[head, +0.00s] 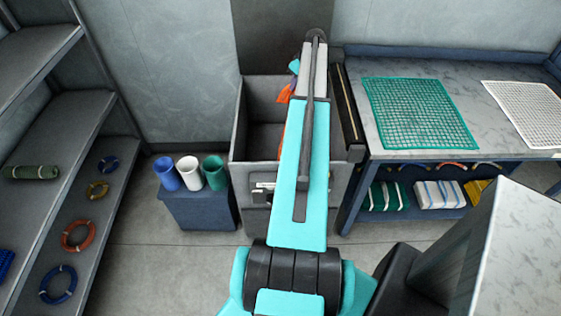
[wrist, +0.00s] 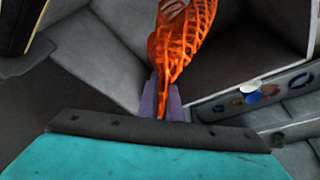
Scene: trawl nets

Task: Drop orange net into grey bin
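The orange net (wrist: 183,45) hangs between the purple fingers of my gripper (wrist: 162,102) in the wrist view, and the fingers are closed on its end. In the head view, a small part of the orange net (head: 285,94) shows left of my arm, over the open grey bin (head: 240,135). My arm hides the fingers and most of the net there. The bin is a tall, open-topped box against the back wall. In the wrist view, grey panels surround the net; whether any part of it touches them I cannot tell.
A bench (head: 400,85) with a green net (head: 420,112) and a white net (head: 530,112) stands to the right. A small blue stand (head: 200,208) with three cups is left of the bin. Shelves (head: 60,150) with coiled ropes stand at far left.

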